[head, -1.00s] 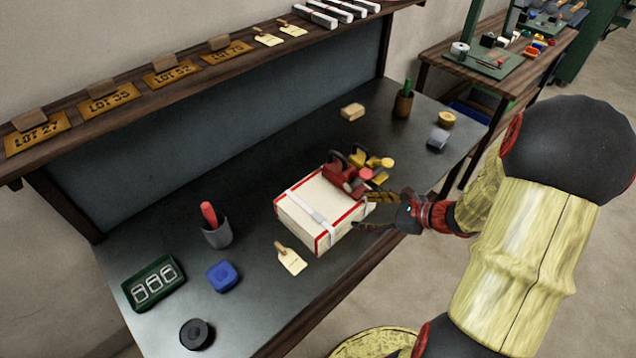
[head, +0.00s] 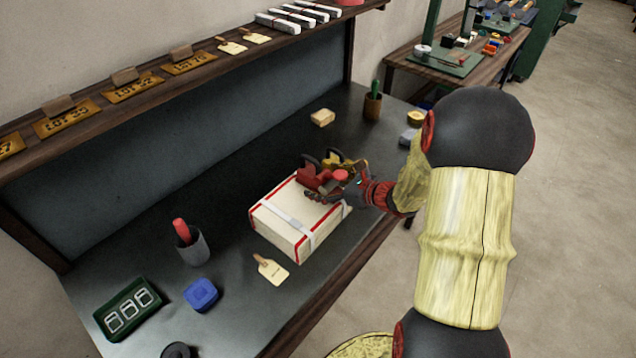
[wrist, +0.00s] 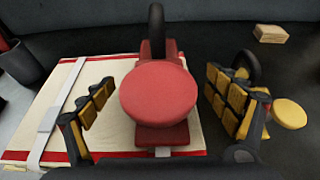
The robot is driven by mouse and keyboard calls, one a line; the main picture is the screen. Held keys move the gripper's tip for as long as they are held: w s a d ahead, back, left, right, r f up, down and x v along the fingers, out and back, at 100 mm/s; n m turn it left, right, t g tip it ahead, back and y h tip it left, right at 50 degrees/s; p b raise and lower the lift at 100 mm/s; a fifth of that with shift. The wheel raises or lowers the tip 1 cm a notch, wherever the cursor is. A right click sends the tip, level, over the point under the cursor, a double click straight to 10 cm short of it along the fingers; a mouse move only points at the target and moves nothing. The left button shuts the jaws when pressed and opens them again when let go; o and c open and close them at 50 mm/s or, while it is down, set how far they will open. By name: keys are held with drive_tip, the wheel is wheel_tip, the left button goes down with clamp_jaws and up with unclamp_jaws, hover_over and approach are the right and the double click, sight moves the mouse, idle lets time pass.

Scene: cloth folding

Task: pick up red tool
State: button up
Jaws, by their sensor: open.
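The red tool (head: 310,180) has a round red disc top and a black ring handle. It is at the far right end of a cream box with red edging (head: 275,225), and I cannot tell how it rests there. In the wrist view the red tool (wrist: 158,92) fills the middle, between the two fingers. My gripper (wrist: 160,112) is open, one black and yellow finger on each side of the tool, with gaps visible. In the head view my gripper (head: 338,192) partly hides the tool.
A yellow tool (head: 343,163) with a black ring stands close beside the red one; its yellow disc (wrist: 289,113) is right of my right finger. A wooden block (head: 322,117), grey cup (head: 192,245), blue item (head: 201,293) and tag (head: 271,270) lie on the dark bench.

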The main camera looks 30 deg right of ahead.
drive_tip(key=shift+w+a, duration=0.1)
drive_tip(key=shift+w, duration=0.15)
drive_tip(key=shift+c, duration=0.9)
drive_tip(key=c, duration=2)
drive_tip(key=shift+r, duration=0.1)
drive_tip(key=shift+c, duration=0.5)
